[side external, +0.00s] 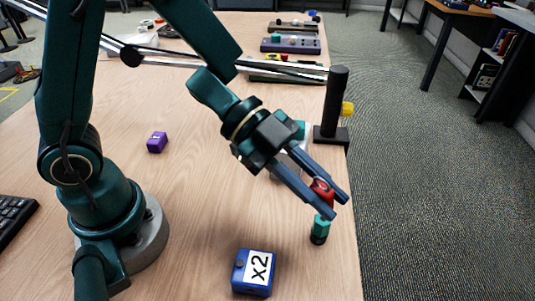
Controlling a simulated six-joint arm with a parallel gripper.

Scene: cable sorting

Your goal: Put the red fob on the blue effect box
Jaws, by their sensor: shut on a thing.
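The red fob (321,190) is between the fingers of my gripper (335,205), which is shut on it near the right edge of the table. The fingers point down and to the right and partly hide the fob. The blue effect box (239,280), with a white "x2" label and a dark knob, sits on the table at the front, below and left of my gripper. A teal and black cylinder (320,228) shows just below the fob and fingertips; I cannot tell whether it touches them.
A purple cube (157,142) lies left of centre. A black post (336,100) with a yellow knob stands at the right table edge. Several boxes with knobs, including a dark one (290,45), are at the back. A keyboard (12,215) is at the left. The table around the blue box is clear.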

